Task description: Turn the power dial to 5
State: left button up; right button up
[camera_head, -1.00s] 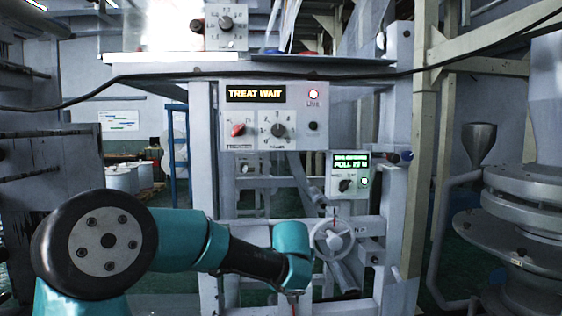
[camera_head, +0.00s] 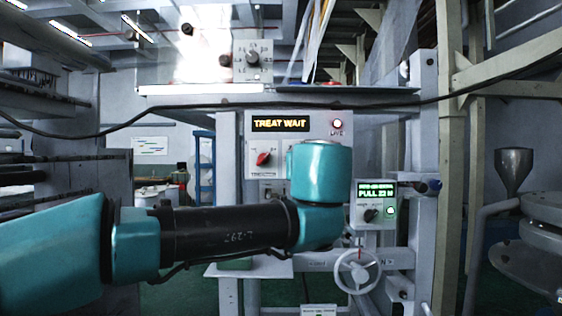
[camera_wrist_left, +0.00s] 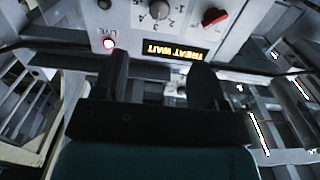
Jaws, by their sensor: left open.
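The control panel (camera_head: 257,148) shows a lit TREAT WAIT display (camera_head: 281,124) and a red knob (camera_head: 263,158). My left arm covers the middle of this panel in the head view and hides the power dial there. In the left wrist view, which sees the panel upside down, the power dial (camera_wrist_left: 160,9) is a grey round knob at the top edge, partly cut off, beside the red knob (camera_wrist_left: 214,17). My left gripper (camera_wrist_left: 160,80) is open and empty, its fingers apart below the dial in that view. Its fingers are hidden in the head view. My right gripper is not in view.
A smaller panel (camera_head: 375,190) with a green display and black knob is to the right, above a handwheel (camera_head: 357,270). A black cable (camera_head: 110,130) hangs across the frame above the TREAT WAIT panel. Another dial box (camera_head: 253,61) stands above.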

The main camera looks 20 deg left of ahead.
pick_arm(q)
jog(key=shift+s+r, duration=0.15)
jog(key=shift+r, duration=0.15)
jog(key=x, duration=1.7)
jog(key=shift+w+a+r, duration=0.1)
jog(key=shift+w, duration=0.1)
jog(key=c, duration=0.9)
